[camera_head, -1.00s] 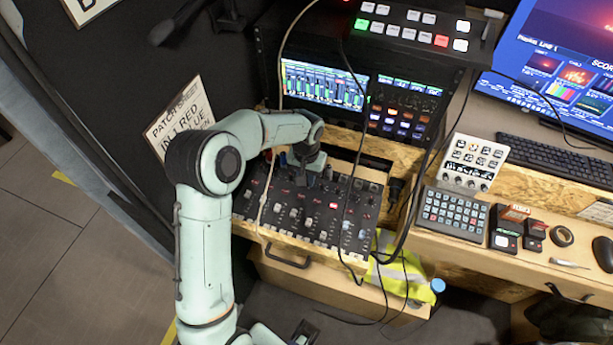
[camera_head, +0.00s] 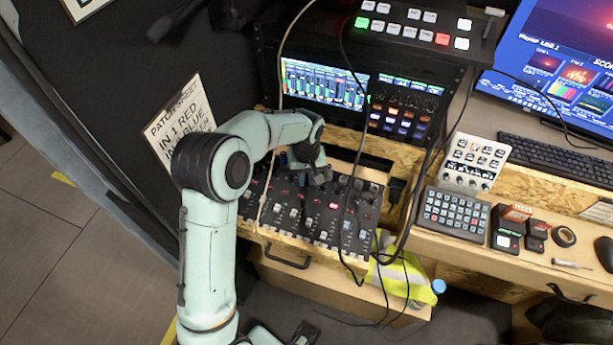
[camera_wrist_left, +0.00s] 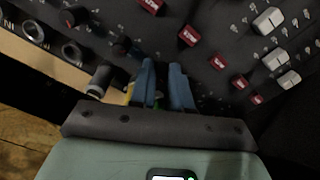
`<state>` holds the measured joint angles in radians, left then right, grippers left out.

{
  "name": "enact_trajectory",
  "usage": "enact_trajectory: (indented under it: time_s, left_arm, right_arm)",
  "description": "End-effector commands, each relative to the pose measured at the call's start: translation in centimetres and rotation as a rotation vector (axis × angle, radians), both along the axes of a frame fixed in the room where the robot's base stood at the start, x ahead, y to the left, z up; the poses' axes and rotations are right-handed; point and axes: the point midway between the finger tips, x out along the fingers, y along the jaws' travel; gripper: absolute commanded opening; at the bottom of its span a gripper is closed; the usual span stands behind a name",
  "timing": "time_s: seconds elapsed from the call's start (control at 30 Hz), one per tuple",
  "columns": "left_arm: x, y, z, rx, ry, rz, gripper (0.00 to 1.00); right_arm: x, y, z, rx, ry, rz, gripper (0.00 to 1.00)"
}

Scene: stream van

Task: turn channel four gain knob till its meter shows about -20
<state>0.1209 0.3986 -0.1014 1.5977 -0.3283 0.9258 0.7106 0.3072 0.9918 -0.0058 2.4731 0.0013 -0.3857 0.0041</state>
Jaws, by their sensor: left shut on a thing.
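The mixer panel (camera_head: 335,215) carries rows of small knobs and faders on a dark face. My left gripper (camera_head: 318,178) is down at the panel's upper part. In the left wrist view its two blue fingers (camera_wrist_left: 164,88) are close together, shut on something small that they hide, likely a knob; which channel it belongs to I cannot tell. Level meters with green bars show on the left rack screen (camera_head: 322,84), too small to read. A dark part, possibly my right gripper (camera_head: 303,334), shows at the bottom edge.
Loose cables (camera_head: 352,180) hang across the panel and screens. A patch-sheet sign (camera_head: 180,120) stands to the left. A hi-vis vest (camera_head: 402,270) hangs at the panel's lower right. A button pad (camera_head: 453,213) and keyboard (camera_head: 555,158) lie on the desk at right.

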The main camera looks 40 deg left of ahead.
Motion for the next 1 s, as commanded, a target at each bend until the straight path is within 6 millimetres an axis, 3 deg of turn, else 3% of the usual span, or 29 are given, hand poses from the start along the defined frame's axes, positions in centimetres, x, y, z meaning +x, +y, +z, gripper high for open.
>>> enact_trajectory:
  time_s: [0.03,0.1,0.47,0.57,1.0]
  left_arm:
    - [0.0,0.0,0.1,-0.001,-0.001,0.0,0.27]
    - [0.0,0.0,0.1,-0.001,-0.001,-0.001,0.43]
    - [0.1,0.0,0.6,0.0,-0.003,-0.002,0.43]
    - [0.1,0.0,1.8,0.001,-0.004,-0.002,0.43]
    - [0.1,0.0,11.2,0.001,-0.005,-0.002,0.43]
  right_arm:
    - [0.0,0.0,0.0,0.0,0.0,0.0,0.0]
    - [0.0,0.0,0.0,0.0,0.0,0.0,0.0]
    - [0.0,0.0,0.1,0.0,0.0,0.0,0.0]
    - [0.1,0.0,0.2,0.0,-0.001,0.0,0.0]
    - [0.5,0.0,1.2,0.0,-0.006,0.0,0.0]
